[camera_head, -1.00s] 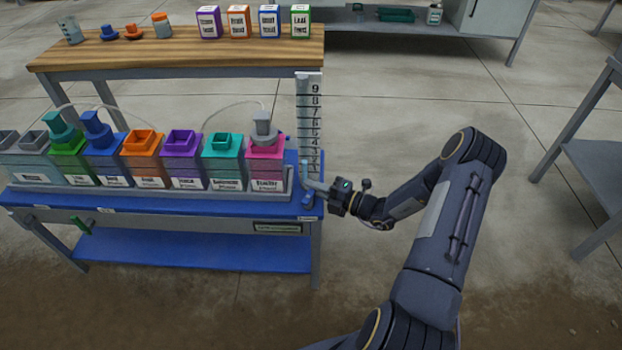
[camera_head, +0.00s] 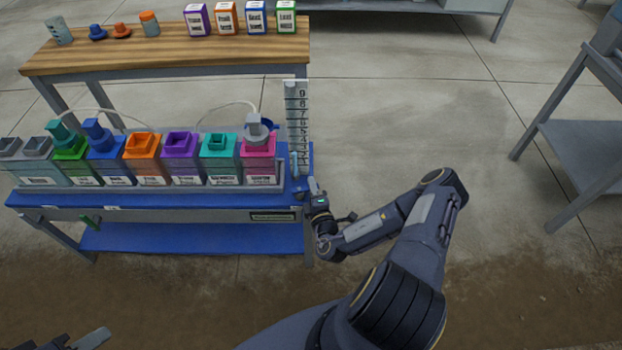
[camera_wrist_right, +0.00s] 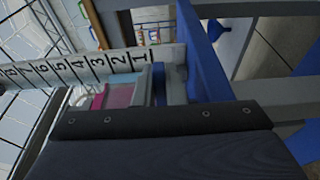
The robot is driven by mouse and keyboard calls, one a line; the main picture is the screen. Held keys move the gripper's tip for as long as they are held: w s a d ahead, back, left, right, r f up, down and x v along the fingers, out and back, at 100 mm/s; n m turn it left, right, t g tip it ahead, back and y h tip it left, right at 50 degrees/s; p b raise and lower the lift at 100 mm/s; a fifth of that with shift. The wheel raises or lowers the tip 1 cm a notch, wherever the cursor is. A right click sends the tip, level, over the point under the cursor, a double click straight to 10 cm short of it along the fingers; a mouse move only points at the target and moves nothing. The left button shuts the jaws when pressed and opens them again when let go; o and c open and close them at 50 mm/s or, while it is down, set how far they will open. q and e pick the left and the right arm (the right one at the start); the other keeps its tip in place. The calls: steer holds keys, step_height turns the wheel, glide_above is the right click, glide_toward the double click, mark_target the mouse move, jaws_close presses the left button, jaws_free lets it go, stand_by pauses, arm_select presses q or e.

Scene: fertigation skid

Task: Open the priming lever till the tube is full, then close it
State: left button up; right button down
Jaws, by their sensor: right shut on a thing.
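The tube is a tall pale column (camera_head: 297,110) with black numbers at the right end of the blue bench. Its numbered face also shows in the right wrist view (camera_wrist_right: 95,68), looking pale; I cannot make out a liquid level. A light-blue upright piece (camera_head: 294,164) stands at its foot. My right gripper (camera_head: 312,187) is at the bench's right corner, just below the tube, shut on what seems to be the priming lever, whose handle it mostly hides. A dark grey part at the bottom left edge seems to be my left gripper (camera_head: 88,340); its jaws are unclear.
A row of coloured containers stands in a tray left of the tube; the pink one (camera_head: 258,147) is nearest. A wooden shelf (camera_head: 170,55) with bottles and boxes is behind. Open floor lies right of the bench, with a grey table (camera_head: 590,160) beyond.

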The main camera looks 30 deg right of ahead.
steer(key=shift+s+a+m+g+h+p, duration=0.1)
steer(key=shift+s+m+g+h+p, duration=0.1)
steer(key=shift+m+g+h+p, duration=0.45)
steer(key=shift+s+a+m+g+h, duration=0.1)
steer(key=shift+s+m+h, duration=0.2)
steer(key=shift+h, duration=0.65)
steer(key=shift+w+m, duration=0.1)
steer(key=shift+m, duration=0.15)
steer(key=c, duration=1.5)
jaws_free()
steer(key=v, duration=0.7)
steer(key=shift+s+a, duration=0.2)
steer(key=shift+s, duration=0.15)
